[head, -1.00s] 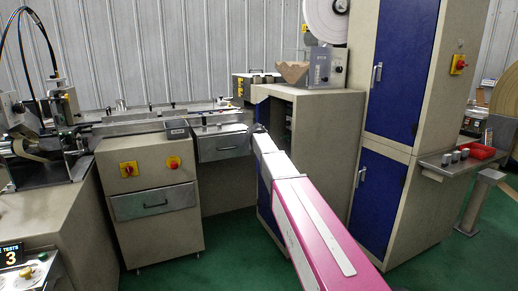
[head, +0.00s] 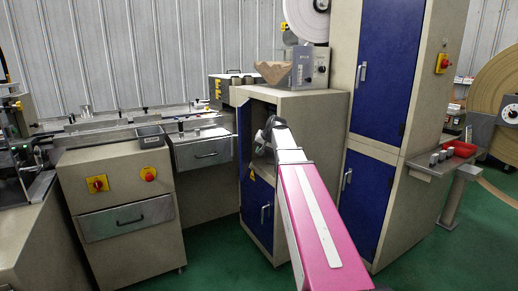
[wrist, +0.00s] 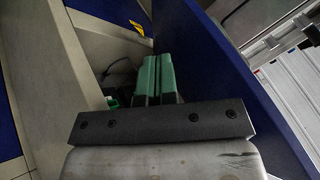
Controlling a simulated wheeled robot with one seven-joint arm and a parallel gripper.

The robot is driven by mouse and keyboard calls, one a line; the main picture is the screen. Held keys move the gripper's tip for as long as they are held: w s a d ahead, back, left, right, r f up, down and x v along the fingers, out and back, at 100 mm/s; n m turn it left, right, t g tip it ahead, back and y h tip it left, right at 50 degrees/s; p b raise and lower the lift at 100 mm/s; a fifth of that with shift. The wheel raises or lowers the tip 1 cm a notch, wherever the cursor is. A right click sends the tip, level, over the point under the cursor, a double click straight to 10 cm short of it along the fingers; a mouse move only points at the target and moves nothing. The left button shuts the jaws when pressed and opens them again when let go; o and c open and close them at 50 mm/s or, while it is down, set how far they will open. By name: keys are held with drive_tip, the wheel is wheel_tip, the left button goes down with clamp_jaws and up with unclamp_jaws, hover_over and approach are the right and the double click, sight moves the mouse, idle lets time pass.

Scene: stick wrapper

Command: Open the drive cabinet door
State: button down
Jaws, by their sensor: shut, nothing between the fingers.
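The drive cabinet (head: 318,105) is the low beige cabinet at the middle of the head view. My gripper (head: 265,136) is at the upper opening, at the end of my pink arm. In the wrist view my gripper's green fingers (wrist: 158,62) lie side by side, shut and empty. A blue panel (wrist: 215,60), likely a door, slants close along their right side. Whether the fingers touch it I cannot tell. My arm hides part of the cabinet front.
A tall beige cabinet with blue doors (head: 383,65) stands to the right. A machine stand with a drawer (head: 125,215) is to the left. A control box (head: 310,68) sits on the low cabinet. Green floor (head: 215,250) is clear between the stand and cabinet.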

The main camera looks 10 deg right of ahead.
sight(243, 161)
drive_tip(key=shift+w+a+f, duration=1.15)
drive_tip(key=shift+a+f, duration=0.1)
drive_tip(key=shift+a, duration=0.2)
drive_tip(key=shift+w+a+f, duration=1.1)
drive_tip(key=shift+a+f, duration=0.15)
drive_tip(key=shift+a, duration=0.15)
drive_tip(key=shift+a, duration=0.1)
